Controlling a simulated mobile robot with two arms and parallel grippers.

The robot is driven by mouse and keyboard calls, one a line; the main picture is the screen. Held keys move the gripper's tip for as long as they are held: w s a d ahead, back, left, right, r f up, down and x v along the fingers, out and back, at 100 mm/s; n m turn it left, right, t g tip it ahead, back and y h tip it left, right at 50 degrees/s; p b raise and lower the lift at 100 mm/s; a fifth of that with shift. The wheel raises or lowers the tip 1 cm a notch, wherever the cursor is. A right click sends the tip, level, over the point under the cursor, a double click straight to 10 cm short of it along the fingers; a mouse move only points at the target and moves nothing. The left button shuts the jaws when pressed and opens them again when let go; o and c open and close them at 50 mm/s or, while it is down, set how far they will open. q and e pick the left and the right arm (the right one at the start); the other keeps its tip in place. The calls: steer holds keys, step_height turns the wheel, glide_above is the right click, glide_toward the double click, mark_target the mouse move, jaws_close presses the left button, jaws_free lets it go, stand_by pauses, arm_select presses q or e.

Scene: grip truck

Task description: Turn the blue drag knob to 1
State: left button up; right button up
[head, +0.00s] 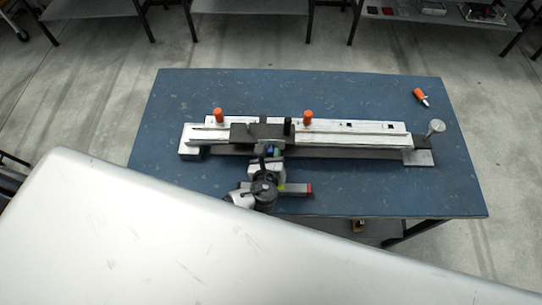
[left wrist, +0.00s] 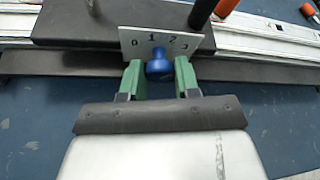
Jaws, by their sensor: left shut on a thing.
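The blue drag knob (left wrist: 158,69) stands in front of a grey scale plate (left wrist: 140,45) marked 0, 1, 2 and 3. The knob's exact setting cannot be read. My left gripper (left wrist: 159,76) has its green fingers on either side of the knob and is shut on it. In the head view my left gripper (head: 271,153) is at the front of the dark carriage (head: 243,132) on the silver rail (head: 350,138); there the knob is mostly hidden by the gripper. My right gripper is not in view.
The rail lies on a blue table (head: 360,180). Orange-topped pegs (head: 219,115) and (head: 307,117) stand along it. A loose orange-handled tool (head: 420,96) lies at the back right. A round grey knob (head: 436,127) is at the rail's right end. Shelves stand behind.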

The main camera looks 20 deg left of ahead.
arm_select(q)
steer(key=shift+s+f+n+b, duration=0.1)
steer(key=shift+f+n+b, duration=0.2)
steer(key=shift+n+b, duration=0.1)
steer(key=n+t+h+b, duration=0.1)
steer(key=n+b, duration=0.1)
steer(key=b, duration=0.2)
steer(key=n+t+h+b, duration=0.1)
steer(key=n+b, duration=0.2)
steer(key=b, duration=0.2)
steer(key=n+t+h+b, duration=0.1)
steer(key=n+b, duration=0.1)
steer(key=b, duration=0.3)
steer(key=shift+a+f+h, duration=0.2)
steer(key=shift+h, duration=0.2)
steer(key=shift+r+n+t+b, duration=0.25)
steer(key=shift+n+t+b, duration=0.15)
steer(key=shift+n+b, duration=0.8)
steer(key=o, duration=0.9)
steer(key=shift+s, duration=0.1)
